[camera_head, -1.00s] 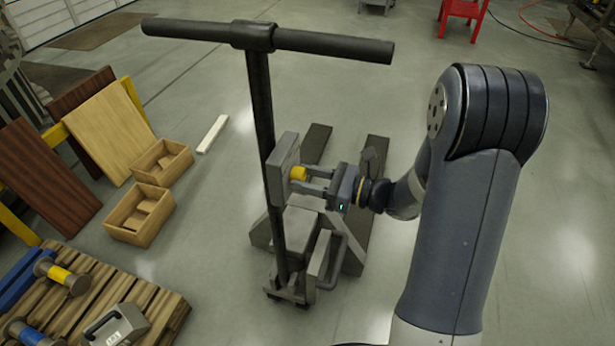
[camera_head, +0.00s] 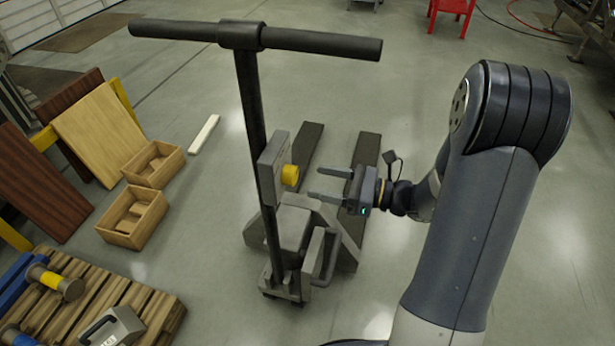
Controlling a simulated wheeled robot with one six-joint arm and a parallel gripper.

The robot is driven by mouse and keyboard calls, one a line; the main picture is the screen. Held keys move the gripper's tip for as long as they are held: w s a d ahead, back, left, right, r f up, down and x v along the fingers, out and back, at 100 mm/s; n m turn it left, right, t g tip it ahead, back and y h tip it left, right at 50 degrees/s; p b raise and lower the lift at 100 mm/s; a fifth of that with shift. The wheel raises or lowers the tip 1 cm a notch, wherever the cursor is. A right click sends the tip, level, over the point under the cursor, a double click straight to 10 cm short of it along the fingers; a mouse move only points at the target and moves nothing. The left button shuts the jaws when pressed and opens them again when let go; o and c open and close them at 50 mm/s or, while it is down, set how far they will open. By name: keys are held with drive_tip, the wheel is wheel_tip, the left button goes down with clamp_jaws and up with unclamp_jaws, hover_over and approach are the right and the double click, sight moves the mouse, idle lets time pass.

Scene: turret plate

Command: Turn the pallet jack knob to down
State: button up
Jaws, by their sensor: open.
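The pallet jack (camera_head: 256,100) stands upright in the middle, with a black T-handle and a grey body low down. A grey plate (camera_head: 272,165) is fixed to its handle post. The yellow knob (camera_head: 290,175) sticks out from the right side of this plate. Which way the knob is turned is too small to tell. My gripper (camera_head: 311,184) is open and empty. Its two fingers point left toward the knob, with a gap between the fingertips and the knob.
The jack's forks (camera_head: 350,185) lie on the floor behind and below my gripper. Two wooden boxes (camera_head: 132,217) stand on the floor at left, near leaning boards (camera_head: 98,135). A wooden pallet (camera_head: 150,310) with tools is at the lower left.

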sight(296, 176)
drive_tip(key=shift+v, duration=2.45)
drive_tip(key=x, duration=1.1)
drive_tip(key=shift+s+d, duration=0.1)
drive_tip(key=shift+d, duration=0.1)
